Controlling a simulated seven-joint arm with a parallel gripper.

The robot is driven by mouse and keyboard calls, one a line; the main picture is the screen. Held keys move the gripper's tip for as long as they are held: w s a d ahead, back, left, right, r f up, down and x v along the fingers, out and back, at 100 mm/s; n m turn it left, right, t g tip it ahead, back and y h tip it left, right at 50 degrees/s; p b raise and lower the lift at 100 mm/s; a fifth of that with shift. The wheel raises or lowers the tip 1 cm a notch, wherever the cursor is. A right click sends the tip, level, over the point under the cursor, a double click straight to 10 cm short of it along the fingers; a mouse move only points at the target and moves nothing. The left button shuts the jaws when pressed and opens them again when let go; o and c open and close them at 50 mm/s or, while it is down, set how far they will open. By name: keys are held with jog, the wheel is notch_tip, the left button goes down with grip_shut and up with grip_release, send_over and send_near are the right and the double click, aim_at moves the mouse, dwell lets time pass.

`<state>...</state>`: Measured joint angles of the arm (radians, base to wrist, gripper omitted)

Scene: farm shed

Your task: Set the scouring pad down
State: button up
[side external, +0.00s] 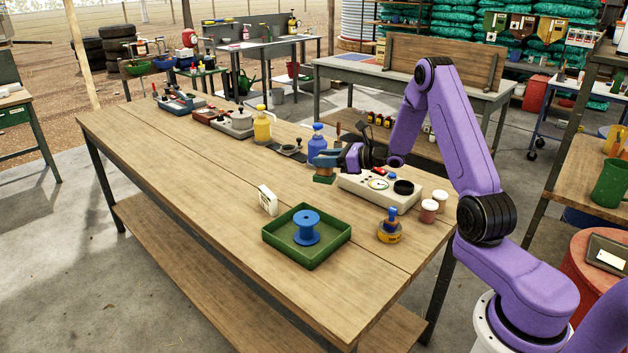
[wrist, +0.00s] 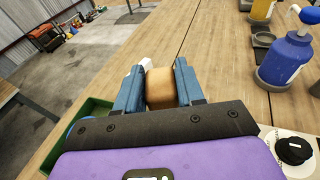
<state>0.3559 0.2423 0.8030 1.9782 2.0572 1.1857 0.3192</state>
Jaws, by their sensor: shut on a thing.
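My gripper (wrist: 159,88) is shut on the scouring pad (wrist: 161,90), a tan-orange block between the two blue fingers in the wrist view. In the side view my gripper (side external: 325,160) is above the right part of the wooden bench, and the pad (side external: 323,179) shows below the fingers with a dark green underside. The pad looks held above the bench top, in front of the blue pump bottle and beside the pale instrument box. A green tray (side external: 310,262) with a blue spool (side external: 306,227) stands nearer the camera.
A small white box (side external: 268,200) stands behind the tray. The pale instrument box (side external: 380,187), the blue bottle (side external: 317,142) and two small jars (side external: 434,206) crowd the right side. A yellow-based stamp (side external: 389,228) stands near the right edge. The bench's left front (side external: 190,185) is bare.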

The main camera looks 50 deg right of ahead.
jog(key=shift+w+d+f, duration=0.25)
jog(key=shift+w+f, duration=0.75)
jog(key=shift+f, duration=0.6)
jog(key=shift+w+d+f, duration=0.3)
jog(key=shift+w+f, duration=0.65)
jog(key=shift+f, duration=0.6)
jog(key=shift+w+d+f, duration=0.25)
jog(key=shift+w+f, duration=0.75)
jog(key=shift+f, duration=0.6)
jog(key=shift+f, duration=0.15)
jog(key=o, duration=1)
jog(key=shift+o, duration=0.2)
